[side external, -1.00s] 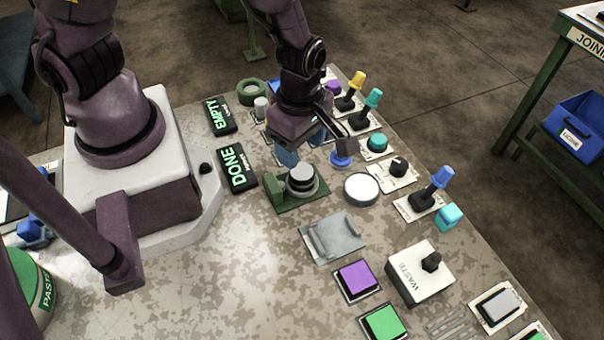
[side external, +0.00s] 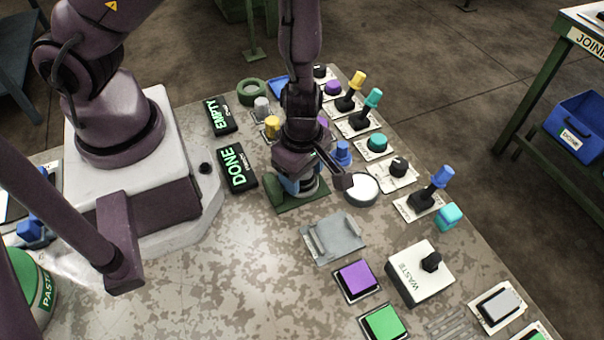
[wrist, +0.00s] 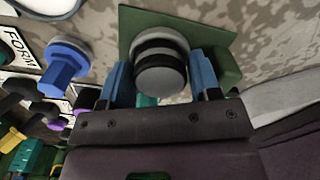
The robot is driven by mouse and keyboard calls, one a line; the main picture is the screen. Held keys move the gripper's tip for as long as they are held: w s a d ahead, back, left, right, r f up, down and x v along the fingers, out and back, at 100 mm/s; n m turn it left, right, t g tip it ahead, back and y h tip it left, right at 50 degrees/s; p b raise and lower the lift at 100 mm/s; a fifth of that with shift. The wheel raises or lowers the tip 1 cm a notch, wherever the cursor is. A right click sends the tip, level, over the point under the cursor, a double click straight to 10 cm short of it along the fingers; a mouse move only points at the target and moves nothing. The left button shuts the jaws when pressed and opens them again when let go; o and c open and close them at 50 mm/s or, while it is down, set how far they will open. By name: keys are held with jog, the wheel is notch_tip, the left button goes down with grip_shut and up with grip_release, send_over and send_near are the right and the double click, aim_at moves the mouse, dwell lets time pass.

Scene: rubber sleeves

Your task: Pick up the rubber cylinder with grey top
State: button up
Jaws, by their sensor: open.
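The rubber cylinder with grey top (wrist: 160,73) has black and grey bands and stands on a green base plate (wrist: 128,24). In the side view my gripper hides most of it, while part of the green base plate (side external: 312,200) shows. My gripper (side external: 299,190) is low over that plate. In the wrist view my gripper (wrist: 160,78) is open, with one blue finger on each side of the cylinder. Gaps show between the fingers and the cylinder. Whether the fingertips reach below its top is hard to tell.
A blue knob (side external: 342,153) and a white round button (side external: 362,189) stand close to the right of my gripper. The DONE sign (side external: 237,168) lies to the left. A grey metal bracket (side external: 333,238) lies in front. Several joysticks line the far right edge.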

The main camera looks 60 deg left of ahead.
jog(key=c, duration=0.7)
jog(key=shift+o, duration=0.2)
jog(key=shift+r, duration=0.1)
